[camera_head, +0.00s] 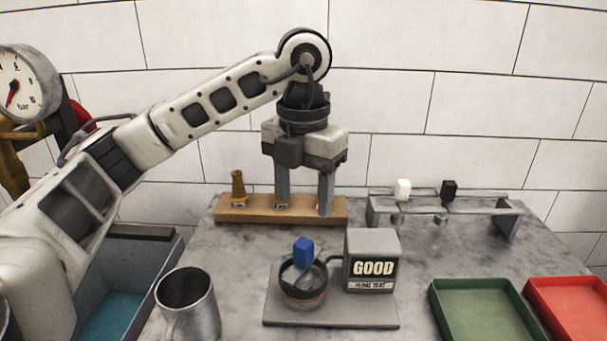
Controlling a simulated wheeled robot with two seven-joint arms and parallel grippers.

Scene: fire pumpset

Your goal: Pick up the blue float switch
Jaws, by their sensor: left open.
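The blue float switch (302,250) stands nearly upright in the dark round cup (304,289) of a grey test stand, its blue body above the rim. A box (372,256) on the stand reads GOOD. My left gripper (304,208) points down with its two fingers apart and nothing seen between them. In the picture it is above the blue float switch, in front of the wooden block; the depth gap is hard to tell. My right gripper is not in view.
A wooden block (235,214) holds a brass piece (238,186). A grey rack (500,212) carries a white piece (403,189) and a black piece (449,190). A metal mug (190,305), green tray (484,312), red tray (570,305) and blue-floored bin (118,310) stand around.

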